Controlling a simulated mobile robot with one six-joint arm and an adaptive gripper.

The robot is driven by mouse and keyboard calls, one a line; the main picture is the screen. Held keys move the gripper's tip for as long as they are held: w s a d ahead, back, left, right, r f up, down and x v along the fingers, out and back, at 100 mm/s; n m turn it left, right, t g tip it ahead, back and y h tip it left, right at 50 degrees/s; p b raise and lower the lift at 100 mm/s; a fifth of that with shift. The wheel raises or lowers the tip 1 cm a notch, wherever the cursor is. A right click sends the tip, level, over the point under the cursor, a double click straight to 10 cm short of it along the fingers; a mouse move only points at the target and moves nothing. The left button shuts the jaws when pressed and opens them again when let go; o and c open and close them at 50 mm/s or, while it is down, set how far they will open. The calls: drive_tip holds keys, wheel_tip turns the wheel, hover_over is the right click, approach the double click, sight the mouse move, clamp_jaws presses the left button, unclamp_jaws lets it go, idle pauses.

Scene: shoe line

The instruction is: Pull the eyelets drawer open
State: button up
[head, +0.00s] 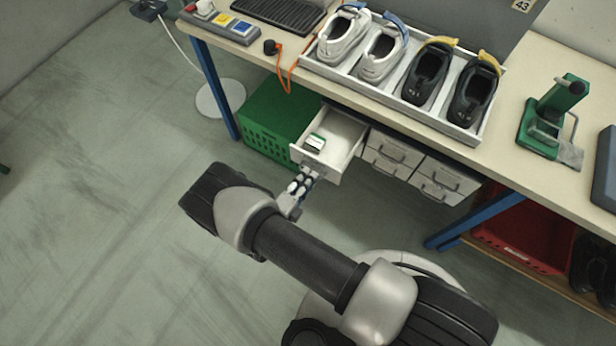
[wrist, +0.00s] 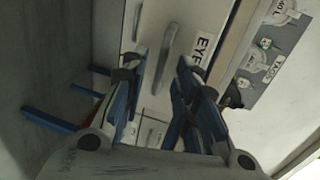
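The eyelets drawer (head: 344,128) is a white drawer under the bench, standing well out from its unit in the head view. My gripper (head: 304,178) is just in front of the drawer front. In the wrist view my gripper (wrist: 158,72) has its fingers apart, with the handle showing between them and no finger visibly pressed on it.
Closed white drawers (head: 394,156) sit to the right. A green crate (head: 275,125) stands close on the left. The bench (head: 397,107) above bears a tray (head: 390,92) of shoes. A blue leg (head: 470,221) stands at right. Open floor lies left.

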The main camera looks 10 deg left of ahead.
drive_tip(key=v, duration=1)
drive_tip(key=shift+s, duration=0.3)
drive_tip(key=shift+a+r, duration=0.1)
drive_tip(key=shift+r, duration=0.05)
